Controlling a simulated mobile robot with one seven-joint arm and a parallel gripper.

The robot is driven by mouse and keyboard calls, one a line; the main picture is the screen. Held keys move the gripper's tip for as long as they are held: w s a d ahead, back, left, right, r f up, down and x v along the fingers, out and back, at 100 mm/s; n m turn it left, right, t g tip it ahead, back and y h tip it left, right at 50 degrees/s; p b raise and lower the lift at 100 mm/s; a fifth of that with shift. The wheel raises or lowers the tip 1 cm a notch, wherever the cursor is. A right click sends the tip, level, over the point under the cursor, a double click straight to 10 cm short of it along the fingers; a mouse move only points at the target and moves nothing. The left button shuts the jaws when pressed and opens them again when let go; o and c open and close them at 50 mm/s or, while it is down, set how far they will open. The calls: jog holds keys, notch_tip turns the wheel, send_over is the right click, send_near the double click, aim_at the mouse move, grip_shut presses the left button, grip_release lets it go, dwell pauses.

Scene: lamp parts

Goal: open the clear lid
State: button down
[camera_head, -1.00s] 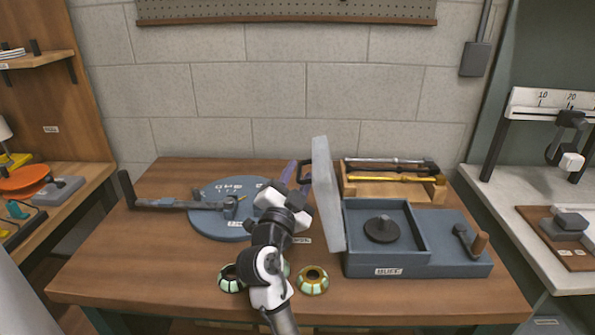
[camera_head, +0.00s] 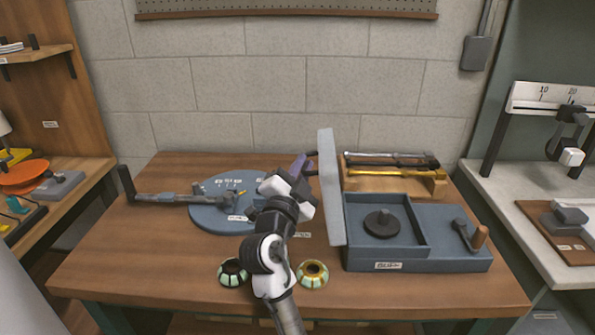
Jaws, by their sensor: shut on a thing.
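The lid (camera_head: 330,190) is a pale grey panel standing almost upright along the left side of the blue box (camera_head: 430,242), its top leaning slightly left. The open box shows a dark round piece with a knob (camera_head: 381,224) inside. My gripper (camera_head: 303,170) is at the left face of the lid, near its upper half, with purple fingers partly in view. It is shut on the lid's handle, which the gripper and wrist hide.
A blue round plate (camera_head: 212,217) with a grey bar tool (camera_head: 170,199) is on the left. Two green-and-gold rings (camera_head: 232,272) (camera_head: 313,274) lie at the front beside my arm. A wooden rack with rods (camera_head: 390,182) stands behind the box. A crank (camera_head: 470,236) is on the box's right.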

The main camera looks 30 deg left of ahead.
aim_at(323, 159)
jog(key=d+m, duration=0.1)
jog(key=w+d+r+m+h, duration=0.1)
jog(key=w+d+r+m, duration=0.1)
jog(key=m, duration=0.1)
jog(key=shift+w+d+r+g+h, duration=0.1)
jog(key=shift+w+d+g+h, duration=0.05)
jog(key=shift+d+g+h, duration=0.2)
jog(key=c, duration=1.5)
grip_release()
jog(key=b+v, duration=0.4)
jog(key=v, duration=1)
jog(key=shift+b, duration=0.3)
